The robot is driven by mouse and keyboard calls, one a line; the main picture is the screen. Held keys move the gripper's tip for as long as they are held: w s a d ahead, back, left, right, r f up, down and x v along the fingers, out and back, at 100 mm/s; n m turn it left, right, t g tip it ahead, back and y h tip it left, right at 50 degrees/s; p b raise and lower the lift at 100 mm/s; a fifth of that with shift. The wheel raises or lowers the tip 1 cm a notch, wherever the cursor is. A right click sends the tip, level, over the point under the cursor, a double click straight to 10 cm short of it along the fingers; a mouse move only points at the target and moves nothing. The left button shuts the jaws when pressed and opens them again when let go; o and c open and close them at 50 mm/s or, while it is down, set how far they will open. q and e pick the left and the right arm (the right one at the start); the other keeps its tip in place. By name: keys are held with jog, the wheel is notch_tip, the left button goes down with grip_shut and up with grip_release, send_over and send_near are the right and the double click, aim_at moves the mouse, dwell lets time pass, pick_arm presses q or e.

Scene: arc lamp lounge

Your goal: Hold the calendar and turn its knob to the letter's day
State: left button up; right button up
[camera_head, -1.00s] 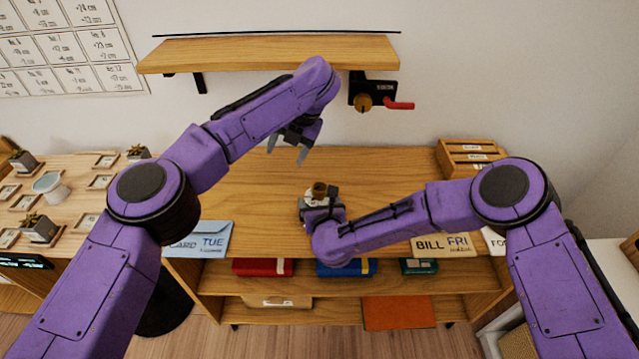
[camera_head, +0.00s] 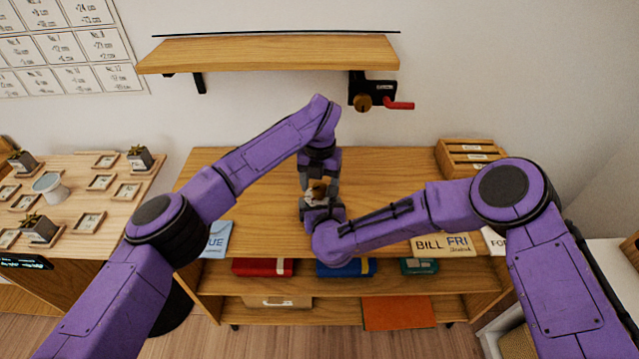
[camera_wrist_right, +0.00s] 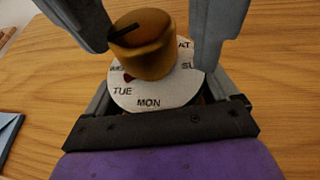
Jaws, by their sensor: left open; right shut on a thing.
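The calendar is a white disc (camera_wrist_right: 150,98) printed with day names; TUE and MON read clearly, others are partly hidden. A brass knob (camera_wrist_right: 146,52) with a dark line on top stands on it, and a small red mark shows at its left foot. My right gripper (camera_head: 320,205) is shut on the calendar, low over the table. My left gripper (camera_head: 319,181) is open, its grey fingers on either side of the knob in the right wrist view; contact is not clear. A blue envelope (camera_head: 216,240) shows only "UE"; a cream one (camera_head: 440,245) reads BILL FRI.
The wooden table (camera_head: 400,180) is clear around the grippers. A wooden letter rack (camera_head: 470,155) stands at the back right. Small potted plants stand on the left table. Another envelope shows at right.

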pick_arm(q)
jog(key=c, duration=1.1)
jog(key=shift+o, duration=0.2)
jog(key=shift+m, duration=0.3)
jog(key=shift+m, duration=2.6)
jog(key=o, duration=1.1)
jog(key=shift+c, duration=0.2)
